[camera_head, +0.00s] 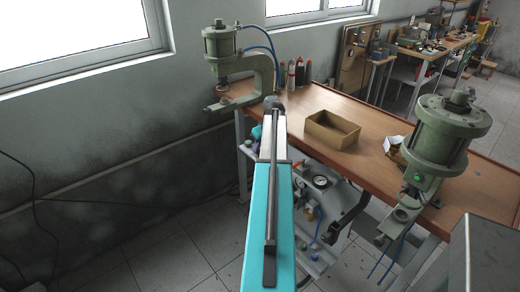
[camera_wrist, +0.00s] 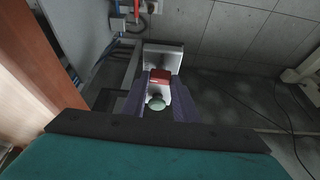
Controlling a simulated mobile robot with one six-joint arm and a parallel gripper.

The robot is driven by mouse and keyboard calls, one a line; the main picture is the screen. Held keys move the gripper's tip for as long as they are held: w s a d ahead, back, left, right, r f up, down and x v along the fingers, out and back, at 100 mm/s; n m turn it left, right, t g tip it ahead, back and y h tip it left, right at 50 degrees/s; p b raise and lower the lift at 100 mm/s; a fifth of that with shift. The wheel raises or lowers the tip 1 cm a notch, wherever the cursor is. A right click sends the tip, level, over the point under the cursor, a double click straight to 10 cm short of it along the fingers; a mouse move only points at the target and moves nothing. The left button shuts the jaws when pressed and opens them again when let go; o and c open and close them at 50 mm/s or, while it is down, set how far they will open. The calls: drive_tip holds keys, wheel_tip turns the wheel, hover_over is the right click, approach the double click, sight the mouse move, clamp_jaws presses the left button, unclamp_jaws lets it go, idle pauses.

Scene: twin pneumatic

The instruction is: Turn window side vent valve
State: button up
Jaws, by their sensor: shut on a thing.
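In the wrist view, the purple fingers of my gripper (camera_wrist: 160,84) reach forward on both sides of a small red part (camera_wrist: 161,76), which looks like the handle of the vent valve. The fingertips are shut on this red part. A pale green round knob (camera_wrist: 156,102) lies between the fingers, nearer the camera. A light grey block (camera_wrist: 163,55) is just beyond the red part. In the head view, my teal arm hides the valve and most of my gripper at the window-side end of the bench.
The brown bench (camera_head: 290,97) carries a green press (camera_head: 221,45) at the window side, another green press (camera_head: 440,135) at the right, and an open cardboard box (camera_head: 332,130). Gauges (camera_head: 320,182) and hoses are below the bench. Open tiled floor (camera_head: 175,250) lies left of my arm.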

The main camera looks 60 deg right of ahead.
drive_tip(key=shift+s+n, duration=0.15)
drive_tip(key=shift+n, duration=0.25)
drive_tip(key=o, duration=1.1)
drive_tip(key=shift+c, duration=0.2)
drive_tip(key=b+v, duration=0.2)
drive_tip(key=v, duration=1.1)
drive_tip(key=shift+s+r+b, duration=0.2)
drive_tip(key=shift+r+b, duration=0.2)
drive_tip(key=shift+d, duration=0.1)
